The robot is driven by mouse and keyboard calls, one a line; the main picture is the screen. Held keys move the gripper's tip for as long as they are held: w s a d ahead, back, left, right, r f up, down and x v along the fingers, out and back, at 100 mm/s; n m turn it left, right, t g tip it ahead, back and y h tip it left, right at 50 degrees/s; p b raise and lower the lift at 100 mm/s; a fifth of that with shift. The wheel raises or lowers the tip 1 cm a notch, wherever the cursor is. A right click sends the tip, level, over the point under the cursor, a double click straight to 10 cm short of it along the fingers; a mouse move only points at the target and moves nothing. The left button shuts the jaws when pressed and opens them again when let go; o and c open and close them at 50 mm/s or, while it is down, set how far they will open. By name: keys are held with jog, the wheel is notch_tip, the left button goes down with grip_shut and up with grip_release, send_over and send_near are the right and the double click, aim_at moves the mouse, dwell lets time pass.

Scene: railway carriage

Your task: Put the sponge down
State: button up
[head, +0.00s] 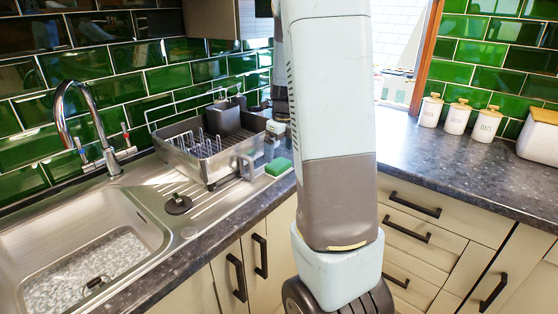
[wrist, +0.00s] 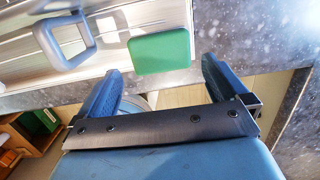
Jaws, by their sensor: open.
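The green sponge (head: 279,166) lies at the right end of the steel draining board, near the front edge of the counter. In the wrist view the sponge (wrist: 160,51) lies just beyond my fingertips, between the lines of the two fingers. My gripper (wrist: 162,82) is open, with nothing between its blue fingers. In the head view my arm hides most of the gripper, so its height above the sponge cannot be told.
A dish rack (head: 208,150) stands left of the sponge, with a grey handle-like loop (wrist: 65,42) close by. The sink (head: 95,262) and tap (head: 88,125) are further left. The dark worktop (head: 450,165) right of my arm is mostly clear; white canisters (head: 457,117) stand at its back.

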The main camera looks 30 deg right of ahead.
aim_at(281, 164)
jog(key=s+a+r+n+t, duration=0.1)
jog(key=s+a+r+n, duration=0.25)
jog(key=r, duration=0.25)
jog(key=s+a+r+n, duration=0.3)
jog(key=r+n, duration=0.2)
jog(key=s+a+r+n+t, duration=0.1)
jog(key=s+a+r+n, duration=0.1)
jog(key=s+a+n, duration=0.4)
jog(key=s+a+r+n+t, duration=0.2)
jog(key=s+a+n, duration=0.4)
jog(key=s+n, duration=0.6)
jog(key=shift+r+n, duration=0.65)
jog(key=shift+n, duration=2.1)
jog(key=shift+s, duration=0.15)
